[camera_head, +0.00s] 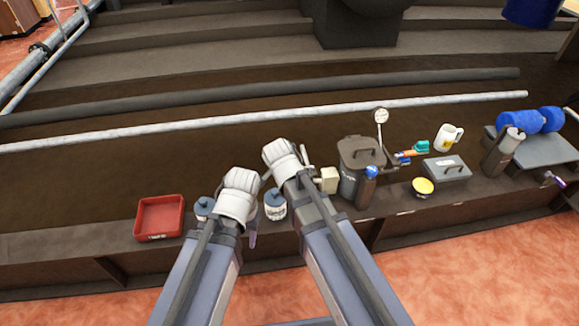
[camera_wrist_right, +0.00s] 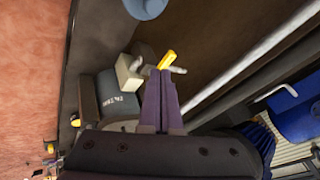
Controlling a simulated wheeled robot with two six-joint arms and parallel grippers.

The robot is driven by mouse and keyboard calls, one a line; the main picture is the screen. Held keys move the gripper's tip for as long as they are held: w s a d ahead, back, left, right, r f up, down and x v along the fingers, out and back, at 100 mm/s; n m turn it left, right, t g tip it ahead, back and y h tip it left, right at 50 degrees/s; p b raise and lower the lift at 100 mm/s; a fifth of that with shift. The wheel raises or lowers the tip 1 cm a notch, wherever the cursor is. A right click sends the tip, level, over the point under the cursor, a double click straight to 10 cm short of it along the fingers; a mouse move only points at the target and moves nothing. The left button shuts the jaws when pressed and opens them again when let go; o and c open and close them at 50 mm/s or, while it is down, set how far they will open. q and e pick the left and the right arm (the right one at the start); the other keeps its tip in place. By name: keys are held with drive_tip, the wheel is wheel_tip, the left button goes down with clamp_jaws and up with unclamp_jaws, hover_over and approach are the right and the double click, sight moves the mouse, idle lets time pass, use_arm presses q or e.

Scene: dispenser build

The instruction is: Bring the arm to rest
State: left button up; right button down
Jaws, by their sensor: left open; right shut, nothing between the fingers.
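My left arm and right arm reach forward side by side over the bench in the head view. My left gripper (camera_head: 253,239) shows only as a small purple finger part beside its white wrist; it is open, and I see nothing held in it. The right gripper's fingers are hidden behind its own arm in the head view. In the right wrist view my right gripper (camera_wrist_right: 160,102) is shut and empty, its purple fingers together. They point toward a grey handle-like piece (camera_wrist_right: 178,70) with a yellow part; whether they touch it is unclear.
A red tray (camera_head: 160,218) stands left of the arms. Blue-and-white jars (camera_head: 275,210) stand close to the wrists. A beige block (camera_head: 328,181) and dark lidded bin (camera_head: 348,182) are just right. A grey box (camera_head: 447,170) and white mug (camera_head: 447,139) stand farther right.

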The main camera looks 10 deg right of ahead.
idle(0.4)
drive_tip(key=s+a+f+n+g, duration=0.1)
drive_tip(key=s+f+n+g, duration=0.15)
drive_tip(key=s+n, duration=0.65)
drive_tip(key=s+a+f+n+g, duration=0.1)
drive_tip(key=s+n+g, duration=0.3)
drive_tip(key=s+n, duration=0.5)
wheel_tip(320, 180, up, 34)
drive_tip(key=s+m+p, duration=0.1)
drive_tip(key=s+p, duration=0.1)
drive_tip(key=p, duration=3.2)
drive_tip(key=shift+a+r+m+y, duration=0.15)
drive_tip(key=shift+m+y, duration=0.25)
